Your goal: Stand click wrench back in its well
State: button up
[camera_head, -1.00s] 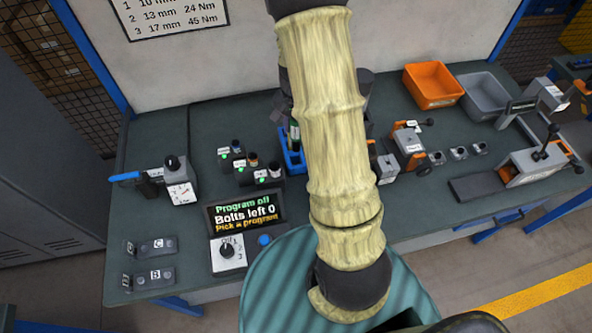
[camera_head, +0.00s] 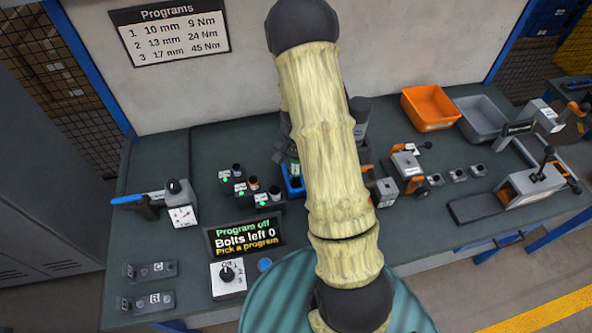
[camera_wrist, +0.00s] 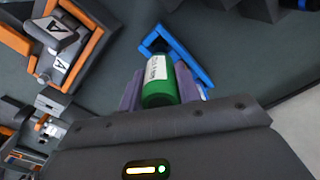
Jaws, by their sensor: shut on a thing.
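The click wrench shows as a green handle with a white label in the wrist view (camera_wrist: 160,88). My gripper (camera_wrist: 160,92) is shut on it, a purple finger on each side. The well is a blue, open-topped holder (camera_wrist: 190,50) just beyond the handle. In the head view a bit of the green wrench (camera_head: 296,167) shows at the blue well (camera_head: 293,186), left of my arm. The wrench's lower end is hidden, and I cannot tell how deep it sits in the well. My arm hides the gripper in the head view.
Several small black socket holders (camera_head: 240,187) with green lights stand left of the well. A display (camera_head: 245,238) reads "Program off, Bolts left 0". Orange-and-grey fixtures (camera_head: 408,170) and an orange bin (camera_head: 430,106) are at right.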

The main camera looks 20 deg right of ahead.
jog(key=shift+f+p, duration=0.45)
jog(key=shift+f, duration=1.6)
jog(key=shift+f, duration=0.15)
jog(key=o, duration=1)
notch_tip(320, 180, up, 12)
jog(key=shift+r+b, duration=0.2)
jog(key=shift+b, duration=1.05)
